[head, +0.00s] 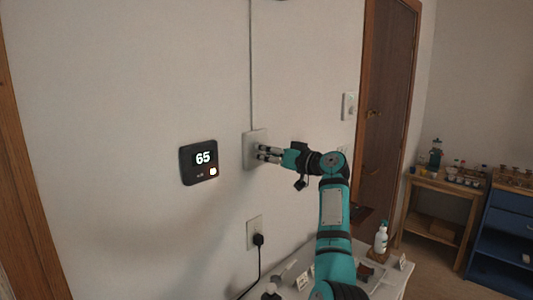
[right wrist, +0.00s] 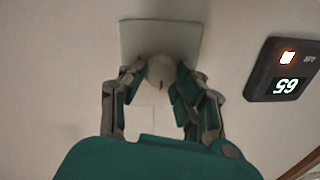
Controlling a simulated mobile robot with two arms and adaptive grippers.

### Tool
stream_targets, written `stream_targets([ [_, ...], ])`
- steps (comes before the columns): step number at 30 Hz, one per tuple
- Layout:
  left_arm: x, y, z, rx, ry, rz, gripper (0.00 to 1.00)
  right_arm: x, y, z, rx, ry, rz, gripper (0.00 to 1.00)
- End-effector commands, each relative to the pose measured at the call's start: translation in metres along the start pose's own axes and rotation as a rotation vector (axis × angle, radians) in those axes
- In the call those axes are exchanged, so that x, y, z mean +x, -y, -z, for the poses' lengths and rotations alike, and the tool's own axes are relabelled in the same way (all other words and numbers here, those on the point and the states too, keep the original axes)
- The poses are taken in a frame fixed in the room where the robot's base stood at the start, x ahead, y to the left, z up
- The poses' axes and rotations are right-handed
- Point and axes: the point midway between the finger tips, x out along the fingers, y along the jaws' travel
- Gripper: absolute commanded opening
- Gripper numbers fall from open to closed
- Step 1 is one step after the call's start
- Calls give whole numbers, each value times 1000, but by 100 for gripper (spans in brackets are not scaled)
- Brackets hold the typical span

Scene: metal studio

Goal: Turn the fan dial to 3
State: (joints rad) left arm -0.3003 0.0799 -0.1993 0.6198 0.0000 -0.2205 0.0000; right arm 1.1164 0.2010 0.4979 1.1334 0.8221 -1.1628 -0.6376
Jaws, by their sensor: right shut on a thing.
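A pale wall plate (head: 250,151) is on the wall in the middle of the head view; it also shows at the top of the right wrist view (right wrist: 160,37). On it is a round whitish dial (right wrist: 161,70) with a small red mark. I take this to be the fan dial; any numbers around it cannot be read. My right gripper (head: 265,153) reaches the plate from the right. In the right wrist view its fingers (right wrist: 159,82) are on both sides of the dial and shut on it. The dial is hidden in the head view. My left gripper is not in view.
A dark panel reading 65 (head: 199,163) is left of the plate. An outlet (head: 254,232) with a black plug is below. Another wall plate (head: 348,106) is near the door (head: 385,110). A white table (head: 395,282) with a bottle (head: 381,238) stands below my arm.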

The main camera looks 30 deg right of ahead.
Motion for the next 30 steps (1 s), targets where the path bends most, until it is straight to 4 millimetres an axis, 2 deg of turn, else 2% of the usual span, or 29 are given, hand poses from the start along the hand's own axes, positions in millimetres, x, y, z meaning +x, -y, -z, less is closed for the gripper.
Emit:
stream_targets([
  [8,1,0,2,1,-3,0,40,0,-1,0,42,-3,0,0],
  [13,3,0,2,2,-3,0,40,0,-1,0,130,-9,1,0],
  [30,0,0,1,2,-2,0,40,0,-3,-1,649,-40,10,0],
])
